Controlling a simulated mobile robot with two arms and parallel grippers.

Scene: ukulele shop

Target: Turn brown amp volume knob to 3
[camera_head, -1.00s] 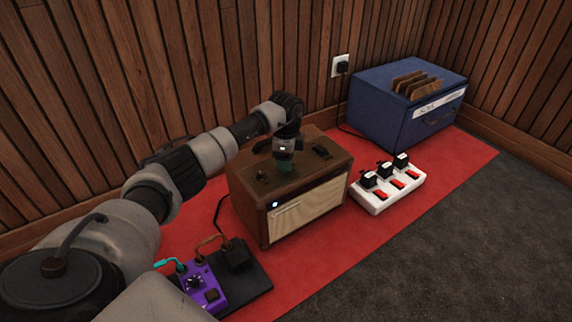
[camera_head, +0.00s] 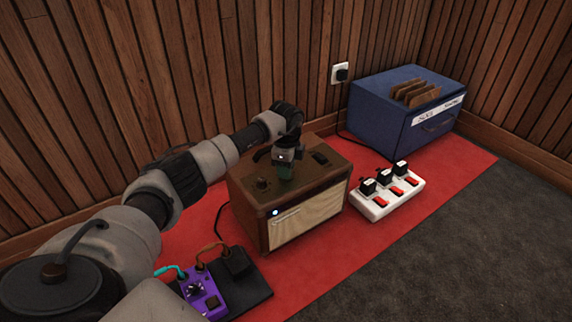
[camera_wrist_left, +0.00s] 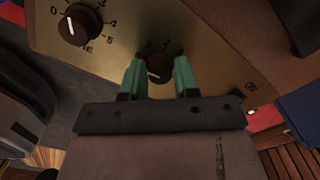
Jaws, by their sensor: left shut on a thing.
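The brown amp (camera_head: 251,222) stands on the red carpet with a pale grille on its front. My left gripper (camera_head: 285,175) reaches down onto its top panel. In the left wrist view, the green fingertips of my left gripper (camera_wrist_left: 158,75) are shut on a dark round knob (camera_wrist_left: 158,66) with a white pointer mark, standing on a brass plate. Numbers behind it are mostly hidden. A second dark knob (camera_wrist_left: 83,26) is to the left, free, with readable 0, 3, 4 and 5; its label is cut off, ending in E. Which one is volume, I cannot tell.
A purple pedal (camera_head: 205,292) with cables is on a black board in front left. A white power strip (camera_head: 375,209) with plugs and red switches is to the right. A blue box (camera_head: 400,120) stands behind it. A wooden wall is close behind the amp.

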